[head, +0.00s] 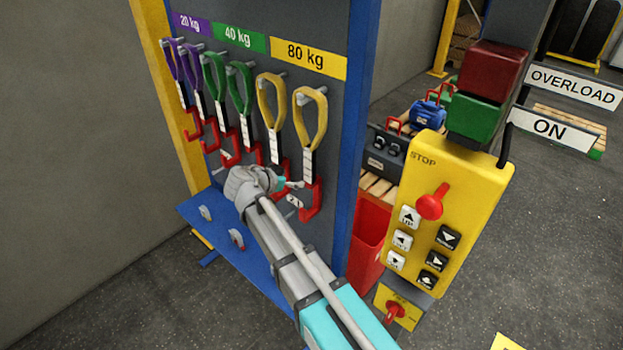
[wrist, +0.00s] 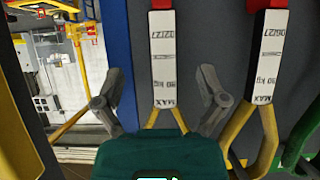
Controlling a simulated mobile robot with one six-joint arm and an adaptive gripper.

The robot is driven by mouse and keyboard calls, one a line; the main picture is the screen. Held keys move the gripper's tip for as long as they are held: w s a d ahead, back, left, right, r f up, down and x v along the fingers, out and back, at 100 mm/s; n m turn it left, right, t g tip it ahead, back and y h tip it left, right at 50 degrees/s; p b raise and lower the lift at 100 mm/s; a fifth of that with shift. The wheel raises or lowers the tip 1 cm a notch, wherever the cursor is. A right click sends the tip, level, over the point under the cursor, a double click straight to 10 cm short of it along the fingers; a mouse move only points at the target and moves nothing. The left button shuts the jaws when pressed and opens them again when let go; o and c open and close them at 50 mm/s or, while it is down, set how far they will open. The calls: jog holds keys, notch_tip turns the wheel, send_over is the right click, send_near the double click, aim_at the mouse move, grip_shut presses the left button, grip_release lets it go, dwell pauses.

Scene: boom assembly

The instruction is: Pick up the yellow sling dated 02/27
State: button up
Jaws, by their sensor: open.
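Two yellow slings hang on pegs under the 80 kg sign in the head view. The one with the 02/27 label (wrist: 162,50) is the right-hand one (head: 309,125) in the head view. In the wrist view its white label stands between the fingers of my gripper (wrist: 160,85), with its yellow strap running down behind the gripper body. The fingers are spread, one on each side, and do not appear to touch it. The other yellow sling (head: 270,103), labelled 06/27 (wrist: 269,45), hangs outside the right finger in the wrist view. In the head view my gripper (head: 288,184) is in front of the slings' lower ends.
Green slings (head: 241,92) and purple slings (head: 182,80) hang to the left on the same grey board. A blue post (head: 358,110) edges the board at right. A yellow control box (head: 455,190) stands right of my arm. A blue shelf (head: 222,240) juts out below.

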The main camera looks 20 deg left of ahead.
aim_at(308, 176)
jog(key=shift+b+x, duration=0.8)
jog(key=shift+x, duration=1.5)
jog(key=shift+b+x, duration=1.25)
jog(key=shift+x, duration=1.3)
jog(key=shift+a, duration=0.15)
grip_shut()
